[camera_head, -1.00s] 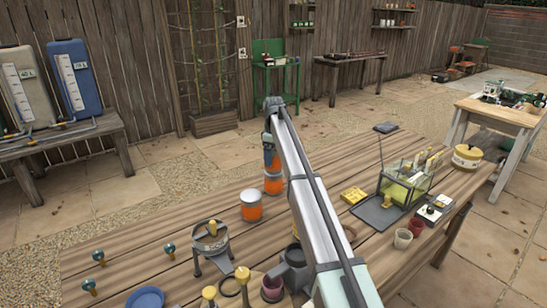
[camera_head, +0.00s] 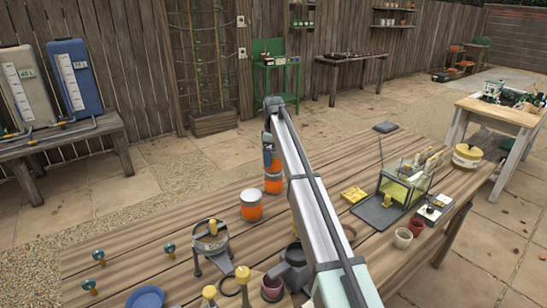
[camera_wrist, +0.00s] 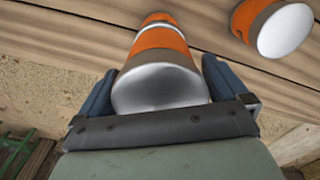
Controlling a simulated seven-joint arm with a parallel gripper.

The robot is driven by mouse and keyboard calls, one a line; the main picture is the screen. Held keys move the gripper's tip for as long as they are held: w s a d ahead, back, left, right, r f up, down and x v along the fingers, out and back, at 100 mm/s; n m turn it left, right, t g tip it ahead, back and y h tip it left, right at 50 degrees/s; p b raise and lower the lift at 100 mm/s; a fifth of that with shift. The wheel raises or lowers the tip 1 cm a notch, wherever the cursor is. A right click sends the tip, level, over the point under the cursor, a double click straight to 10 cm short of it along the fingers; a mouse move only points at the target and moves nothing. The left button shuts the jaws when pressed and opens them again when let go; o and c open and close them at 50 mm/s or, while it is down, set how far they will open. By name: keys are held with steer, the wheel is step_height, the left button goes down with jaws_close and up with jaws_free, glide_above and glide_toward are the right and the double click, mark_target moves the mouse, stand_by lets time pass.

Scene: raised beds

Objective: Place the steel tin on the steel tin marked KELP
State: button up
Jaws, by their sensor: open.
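Two orange-banded steel tins stand one on the other on the wooden table. The upper tin (camera_head: 272,166) sits on the lower tin (camera_head: 272,186). In the wrist view the near tin's pale steel end (camera_wrist: 158,88) lies between the fingers of my gripper (camera_wrist: 160,66), which are open on either side of it. The lower tin (camera_wrist: 158,18) shows beyond it. In the head view my gripper (camera_head: 268,150) is at the top of the stack, partly hidden by my arm. A third similar tin (camera_head: 251,206) stands apart to the left; it also shows in the wrist view (camera_wrist: 284,29). No KELP mark is readable.
A grey stand with a sieve (camera_head: 211,236), a blue dish (camera_head: 146,298) and several green-topped pegs (camera_head: 98,256) are at the front left. A glass box (camera_head: 406,180), a yellow tin (camera_head: 467,157) and small pots (camera_head: 403,238) are at the right. The table's back left is clear.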

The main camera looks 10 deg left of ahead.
step_height(320, 180, up, 12)
steer(key=shift+f, duration=0.2)
stand_by(0.7)
